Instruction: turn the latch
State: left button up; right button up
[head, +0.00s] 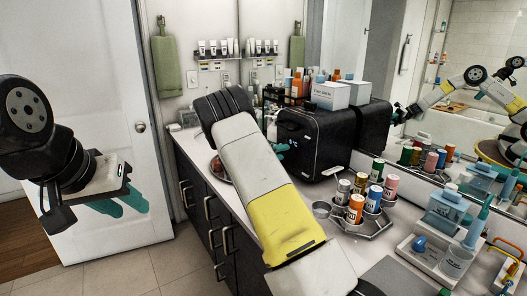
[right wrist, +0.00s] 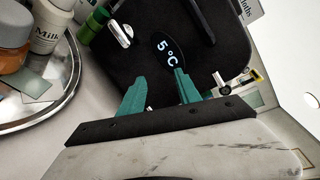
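A black box-shaped cooler (head: 315,140) stands on the counter in the head view. Its dark front (right wrist: 135,60) fills the upper middle of the right wrist view, with a lit "5°C" display. A small silver piece (right wrist: 122,33), apparently the latch, is on that front, left of the display. I cannot make it out in the head view. My right gripper (right wrist: 158,84) is open and empty before the front. Its left finger is below the silver piece; its right fingertip is near the display. My left gripper (head: 119,201) hangs by the white door, its finger gap unclear.
Several bottles and jars stand on a round tray (right wrist: 68,92) left of my right gripper. A green can (right wrist: 93,25) is near the silver piece. White boxes (head: 341,93) sit atop the cooler. Several coloured cans in a rack (head: 362,228) stand at right.

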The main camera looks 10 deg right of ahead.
jog(key=w+a+f+n+t, duration=0.3)
jog(key=w+a+n+t, duration=0.15)
jog(key=n, duration=0.25)
jog(key=x, duration=0.7)
jog(key=shift+w+f+g, duration=0.35)
jog(key=shift+w+f, duration=0.1)
jog(key=shift+w, duration=0.15)
jog(key=shift+c, duration=0.4)
grip_shut()
